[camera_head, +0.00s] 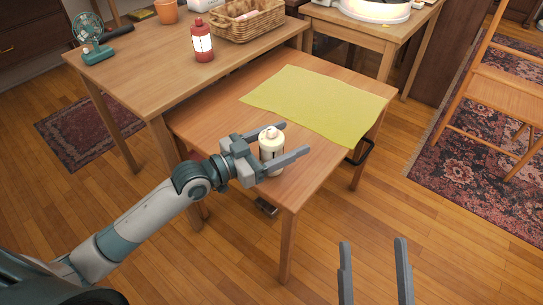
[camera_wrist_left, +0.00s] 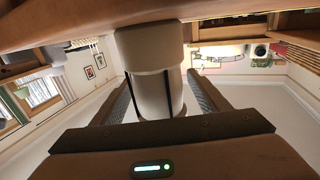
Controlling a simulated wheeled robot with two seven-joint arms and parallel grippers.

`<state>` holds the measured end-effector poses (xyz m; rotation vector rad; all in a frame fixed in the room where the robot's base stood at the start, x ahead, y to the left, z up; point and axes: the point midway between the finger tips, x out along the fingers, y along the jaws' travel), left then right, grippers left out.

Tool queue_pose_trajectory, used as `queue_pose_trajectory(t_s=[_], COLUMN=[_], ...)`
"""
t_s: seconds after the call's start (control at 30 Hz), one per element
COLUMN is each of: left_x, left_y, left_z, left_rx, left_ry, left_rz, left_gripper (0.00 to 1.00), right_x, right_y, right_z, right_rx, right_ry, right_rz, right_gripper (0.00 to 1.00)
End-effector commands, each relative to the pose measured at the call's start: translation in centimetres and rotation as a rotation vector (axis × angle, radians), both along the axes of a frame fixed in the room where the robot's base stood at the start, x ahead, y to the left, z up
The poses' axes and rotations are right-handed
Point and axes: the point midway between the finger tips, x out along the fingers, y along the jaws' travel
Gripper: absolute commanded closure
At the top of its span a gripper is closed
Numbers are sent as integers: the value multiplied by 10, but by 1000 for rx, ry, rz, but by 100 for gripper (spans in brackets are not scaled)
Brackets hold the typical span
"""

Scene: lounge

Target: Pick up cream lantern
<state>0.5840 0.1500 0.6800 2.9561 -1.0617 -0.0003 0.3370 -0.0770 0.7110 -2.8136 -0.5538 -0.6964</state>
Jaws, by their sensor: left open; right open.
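The cream lantern (camera_head: 271,146) stands upright near the front edge of the lower wooden table (camera_head: 225,118). My left gripper (camera_head: 293,138) is open, with one finger on each side of the lantern. In the left wrist view the lantern (camera_wrist_left: 155,82) appears between the two open fingers (camera_wrist_left: 160,100), close to the palm. I cannot tell whether either finger touches it. My right gripper (camera_head: 375,270) is open and empty over the floor at the lower right, away from the table.
A yellow-green cloth (camera_head: 320,100) lies behind the lantern. A wooden chair (camera_head: 505,90) is at the right.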

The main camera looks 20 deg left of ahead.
Motion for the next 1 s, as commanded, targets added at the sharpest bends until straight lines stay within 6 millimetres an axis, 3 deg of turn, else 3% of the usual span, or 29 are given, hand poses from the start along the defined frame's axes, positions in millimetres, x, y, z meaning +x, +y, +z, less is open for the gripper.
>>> queue_pose_trajectory(t_s=[0.4,0.43,0.6,0.67,1.0], left_x=[0,0,0,0,0], left_y=[0,0,0,0,0], left_z=[0,0,0,0,2], left_rx=[1,1,1,1,1], left_ry=[-1,-1,-1,-1,-2], left_rz=[0,0,0,0,0], left_gripper=[32,34,75,85,85], right_x=[0,0,1,1,2], right_y=[0,0,-1,0,-1], right_z=[-4,-4,-3,-3,-2], right_rx=[-13,-12,-9,-8,-7], right_ry=[5,5,6,6,10], right_rz=[4,3,0,-1,-3], right_gripper=[32,32,32,32,32])
